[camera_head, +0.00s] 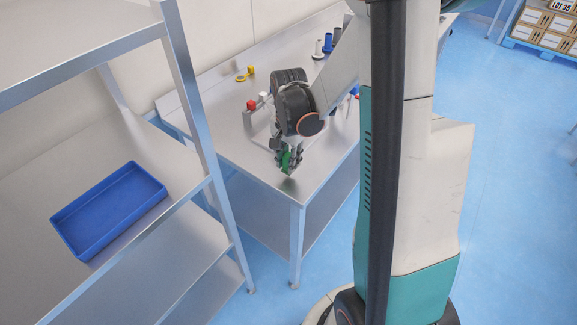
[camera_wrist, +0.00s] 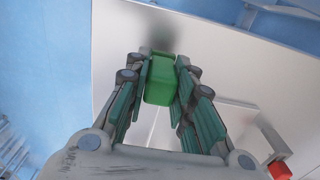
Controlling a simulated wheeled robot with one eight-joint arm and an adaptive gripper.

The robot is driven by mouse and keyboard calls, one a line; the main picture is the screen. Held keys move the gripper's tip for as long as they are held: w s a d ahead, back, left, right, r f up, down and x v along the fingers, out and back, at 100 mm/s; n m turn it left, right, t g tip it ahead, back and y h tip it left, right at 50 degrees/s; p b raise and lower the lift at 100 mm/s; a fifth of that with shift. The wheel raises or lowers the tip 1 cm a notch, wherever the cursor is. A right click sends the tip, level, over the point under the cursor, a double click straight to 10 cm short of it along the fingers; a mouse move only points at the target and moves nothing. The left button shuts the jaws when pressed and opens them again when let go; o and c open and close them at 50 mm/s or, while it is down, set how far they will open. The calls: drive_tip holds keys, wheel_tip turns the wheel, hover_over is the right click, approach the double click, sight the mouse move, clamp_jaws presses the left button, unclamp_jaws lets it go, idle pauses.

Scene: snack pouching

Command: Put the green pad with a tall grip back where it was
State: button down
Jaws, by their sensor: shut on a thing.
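The green pad with a tall grip (camera_wrist: 160,82) is held between the fingers of my gripper (camera_wrist: 160,75) in the wrist view. In the head view a small part of the green pad (camera_head: 286,160) shows between the fingertips of my gripper (camera_head: 284,163). The gripper points down over the front part of the steel table (camera_head: 311,178). A dark shadow lies on the tabletop close to the pad. I cannot tell whether the pad touches the table. The pad's lower side is hidden.
A metal bracket with a red block (camera_head: 251,105) stands behind my gripper. A yellow item (camera_head: 245,74) and several spools (camera_head: 328,43) sit towards the back. A blue tray (camera_head: 108,211) lies on the shelf rack at the left. The table's front corner is bare.

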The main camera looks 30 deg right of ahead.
sight(289, 155)
drive_tip(key=shift+f, duration=1.15)
drive_tip(key=shift+f+b, duration=0.15)
drive_tip(key=shift+b, duration=0.25)
drive_tip(key=c, duration=1.4)
unclamp_jaws()
drive_tip(key=shift+o, duration=0.2)
wheel_tip(289, 155, up, 12)
drive_tip(key=p, duration=0.4)
drive_tip(key=shift+r, duration=0.2)
